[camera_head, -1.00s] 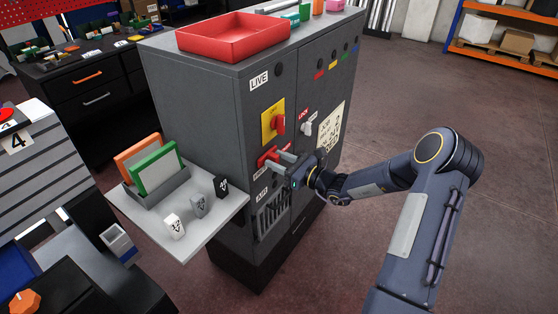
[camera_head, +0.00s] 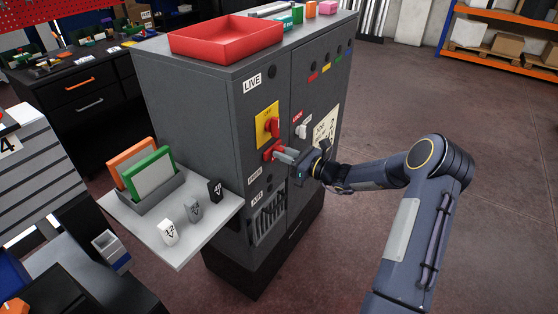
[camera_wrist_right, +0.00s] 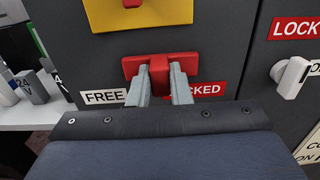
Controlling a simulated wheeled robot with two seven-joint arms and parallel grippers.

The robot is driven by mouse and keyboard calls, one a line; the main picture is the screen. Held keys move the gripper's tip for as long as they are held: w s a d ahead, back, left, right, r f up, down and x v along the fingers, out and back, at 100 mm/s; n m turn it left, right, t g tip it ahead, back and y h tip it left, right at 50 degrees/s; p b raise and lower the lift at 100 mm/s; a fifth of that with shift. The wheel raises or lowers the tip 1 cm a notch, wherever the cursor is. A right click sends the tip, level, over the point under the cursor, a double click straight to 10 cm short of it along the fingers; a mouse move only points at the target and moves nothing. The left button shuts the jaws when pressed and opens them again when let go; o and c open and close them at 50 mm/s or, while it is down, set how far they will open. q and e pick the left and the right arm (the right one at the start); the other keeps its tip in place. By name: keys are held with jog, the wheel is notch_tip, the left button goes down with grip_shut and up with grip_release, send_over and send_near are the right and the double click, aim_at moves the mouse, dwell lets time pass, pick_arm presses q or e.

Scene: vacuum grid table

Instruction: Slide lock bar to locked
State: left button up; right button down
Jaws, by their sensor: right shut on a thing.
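The red lock bar (camera_head: 271,152) is on the front of the grey cabinet (camera_head: 190,130), below the yellow plate (camera_head: 265,121) with its red knob. In the right wrist view the bar (camera_wrist_right: 187,66) lies level above the white FREE label (camera_wrist_right: 105,96) and the red LOCKED label (camera_wrist_right: 208,90). My right gripper (camera_head: 283,155) is shut on the lock bar, its two grey fingers (camera_wrist_right: 161,80) on either side of the bar's middle grip. One finger hides part of the LOCKED label. My left gripper is not in view.
A white switch (camera_wrist_right: 291,76) sits right of the bar, near the LOCK label (camera_wrist_right: 295,28). A side shelf (camera_head: 187,247) with small tags and a holder of panels juts out left. A red tray (camera_head: 227,50) stands on the cabinet. The floor right is clear.

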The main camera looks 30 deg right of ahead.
jog(key=c, duration=1.3)
grip_release()
jog(key=shift+s, duration=0.1)
jog(key=b+v, duration=0.1)
jog(key=v, duration=0.6)
jog(key=shift+s+d, duration=0.2)
jog(key=shift+s, duration=0.05)
